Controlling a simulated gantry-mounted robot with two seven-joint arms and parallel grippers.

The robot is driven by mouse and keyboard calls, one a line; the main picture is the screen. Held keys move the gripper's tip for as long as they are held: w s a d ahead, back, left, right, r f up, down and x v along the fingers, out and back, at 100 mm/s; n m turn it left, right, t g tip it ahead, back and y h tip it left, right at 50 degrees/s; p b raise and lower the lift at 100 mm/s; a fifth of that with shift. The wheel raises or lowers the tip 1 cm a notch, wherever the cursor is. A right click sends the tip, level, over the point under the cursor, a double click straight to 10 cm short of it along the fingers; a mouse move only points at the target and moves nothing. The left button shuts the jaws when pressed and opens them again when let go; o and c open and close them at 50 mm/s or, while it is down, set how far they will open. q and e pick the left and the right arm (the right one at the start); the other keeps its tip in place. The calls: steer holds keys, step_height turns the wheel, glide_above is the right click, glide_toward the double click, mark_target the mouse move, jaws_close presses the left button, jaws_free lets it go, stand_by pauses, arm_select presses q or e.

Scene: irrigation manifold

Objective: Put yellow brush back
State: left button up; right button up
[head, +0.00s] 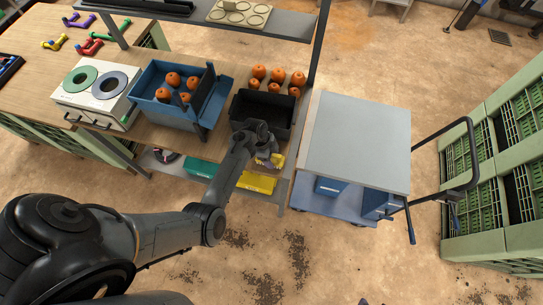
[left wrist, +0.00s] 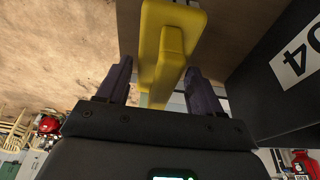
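The yellow brush (left wrist: 165,45) shows in the left wrist view, its yellow body running from the top edge down between the two dark fingers. In the head view my left gripper (head: 266,160) is low in front of the black bin (head: 262,111), at the front edge of the bench. A small yellow patch of the brush (head: 277,160) shows beside it; the rest is hidden. The bin's dark wall with a white label (left wrist: 298,55) is at the right in the wrist view. My right gripper is not in view.
A blue crate (head: 150,78) with oranges stands left of the black bin. More oranges (head: 277,74) lie behind it. A yellow box (head: 256,183) and a green box (head: 202,168) are on the lower shelf. A grey-topped cart (head: 355,140) stands close at the right.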

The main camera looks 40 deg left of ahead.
arm_select(q)
steer(key=shift+o, duration=0.8)
steer(key=shift+r, duration=0.45)
steer(key=p+v, duration=0.1)
steer(key=v, duration=0.9)
steer(key=shift+a+r, duration=0.1)
steer(key=shift+a, duration=0.05)
steer(key=shift+s+a+r, duration=0.15)
steer(key=shift+r, duration=0.15)
steer(key=s+a+r+n+y, duration=0.1)
steer(key=s+r+n+y, duration=0.3)
steer(key=s, duration=0.4)
steer(key=s+d+r+n+t, duration=0.1)
steer(key=s+d+r+n, duration=0.2)
steer(key=s+d, duration=0.3)
steer(key=s+d+r+n+t+h, duration=0.1)
steer(key=s+d+r+n, duration=0.1)
steer(key=s+d, duration=0.5)
steer(key=shift+r+n, duration=0.4)
steer(key=shift+n, duration=0.5)
